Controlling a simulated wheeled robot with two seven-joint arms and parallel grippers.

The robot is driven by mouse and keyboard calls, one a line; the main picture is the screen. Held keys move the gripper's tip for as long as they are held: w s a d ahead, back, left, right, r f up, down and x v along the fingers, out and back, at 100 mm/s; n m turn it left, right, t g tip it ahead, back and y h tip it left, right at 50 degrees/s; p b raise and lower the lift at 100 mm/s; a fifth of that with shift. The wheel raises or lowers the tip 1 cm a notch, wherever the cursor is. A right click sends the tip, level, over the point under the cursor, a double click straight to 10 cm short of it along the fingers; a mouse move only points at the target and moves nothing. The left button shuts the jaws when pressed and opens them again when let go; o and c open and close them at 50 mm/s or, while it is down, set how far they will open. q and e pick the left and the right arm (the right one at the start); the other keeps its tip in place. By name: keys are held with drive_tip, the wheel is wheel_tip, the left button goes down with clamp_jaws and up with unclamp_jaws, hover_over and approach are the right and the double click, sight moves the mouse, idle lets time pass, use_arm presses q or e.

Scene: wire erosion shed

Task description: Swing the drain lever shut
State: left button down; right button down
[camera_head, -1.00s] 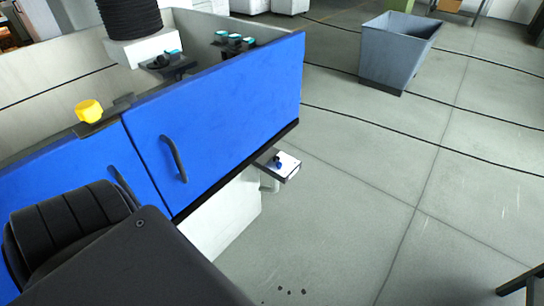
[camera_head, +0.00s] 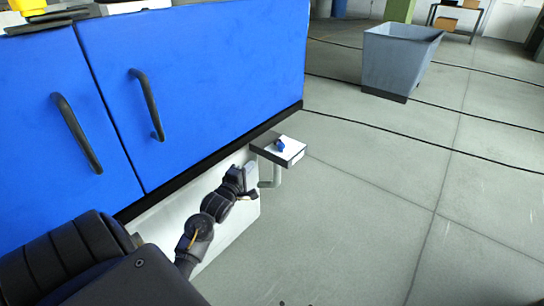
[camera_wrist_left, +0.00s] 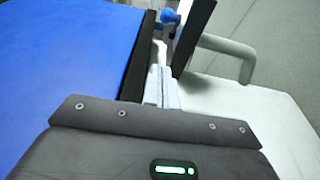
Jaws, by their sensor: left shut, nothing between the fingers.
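The drain lever seems to be the small blue part (camera_head: 280,146) on a white-topped dark bracket (camera_head: 290,155) at the machine's lower right corner. The blue part also shows at the top of the left wrist view (camera_wrist_left: 170,17). A grey bent drain pipe (camera_head: 274,180) hangs below the bracket. My left gripper (camera_head: 249,184) is just below and left of the bracket, beside the white machine base. Its fingers (camera_wrist_left: 160,88) are shut and empty, pointing toward the blue part. I cannot tell whether they touch anything. My right gripper is not in view.
Blue machine doors (camera_head: 200,75) with dark handles stand above and left of the gripper. The white base (camera_head: 235,212) is close beside it. A grey bin (camera_head: 400,58) stands on the floor farther back. The floor at right is clear.

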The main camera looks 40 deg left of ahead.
use_arm(q)
drive_tip(key=shift+w, duration=0.15)
